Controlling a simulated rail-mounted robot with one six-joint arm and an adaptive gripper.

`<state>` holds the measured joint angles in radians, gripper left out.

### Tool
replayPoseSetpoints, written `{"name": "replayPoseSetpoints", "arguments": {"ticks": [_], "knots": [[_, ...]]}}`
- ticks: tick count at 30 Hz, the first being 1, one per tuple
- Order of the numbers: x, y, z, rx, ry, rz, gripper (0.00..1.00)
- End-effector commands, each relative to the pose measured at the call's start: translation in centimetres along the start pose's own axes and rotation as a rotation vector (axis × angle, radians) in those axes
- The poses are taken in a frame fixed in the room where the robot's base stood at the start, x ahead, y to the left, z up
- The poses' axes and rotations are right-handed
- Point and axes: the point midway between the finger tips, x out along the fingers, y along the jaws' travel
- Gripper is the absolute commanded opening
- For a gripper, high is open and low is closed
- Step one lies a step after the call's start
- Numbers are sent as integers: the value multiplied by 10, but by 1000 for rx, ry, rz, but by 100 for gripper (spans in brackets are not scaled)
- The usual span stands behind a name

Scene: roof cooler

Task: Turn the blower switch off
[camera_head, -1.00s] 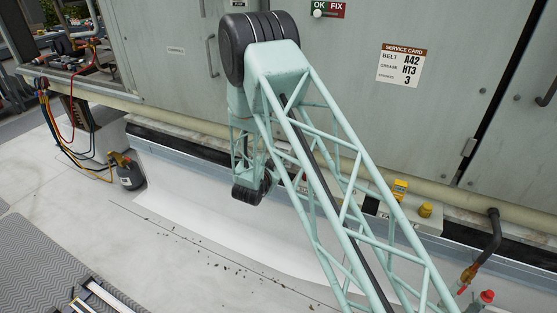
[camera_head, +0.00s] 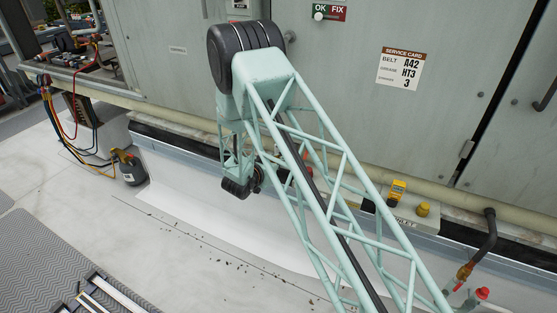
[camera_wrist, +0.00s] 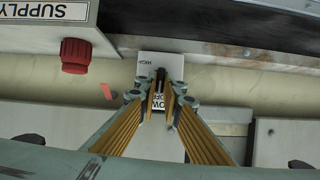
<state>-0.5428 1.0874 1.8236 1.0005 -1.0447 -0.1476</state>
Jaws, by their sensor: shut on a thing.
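In the camera_wrist view the blower switch is a light plate (camera_wrist: 150,63) with partly covered lettering and a dark lever (camera_wrist: 159,78). My gripper (camera_wrist: 160,98) reaches over the plate from the bottom of the picture, and its two yellow-sided fingers converge at the lever. It is shut on the lever, with the fingertips on both sides. The fingers hide most of the label, so I cannot read the lever's setting.
In the camera_wrist view a red knob (camera_wrist: 76,52) sits below an upside-down SUPPLY label (camera_wrist: 44,11). In the camera_head view a yellow fitting (camera_head: 397,189) and a yellow knob (camera_head: 422,209) sit beside a pale pipe (camera_head: 455,213). A service card (camera_head: 401,68) is on the cabinet.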

Motion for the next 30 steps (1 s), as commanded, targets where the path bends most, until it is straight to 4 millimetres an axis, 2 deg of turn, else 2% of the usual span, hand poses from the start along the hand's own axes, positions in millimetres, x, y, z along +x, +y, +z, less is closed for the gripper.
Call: {"name": "replayPoseSetpoints", "arguments": {"ticks": [6, 7, 11, 23, 30], "knots": [[0, 0, 0, 1, 1, -1, 0], [0, 0, 0, 1, 1, -1, 10], [0, 0, 0, 1, 1, -1, 21], [-2, 0, 0, 1, 0, -1, 21], [-16, 0, 0, -1, -1, -1, 21]]}}
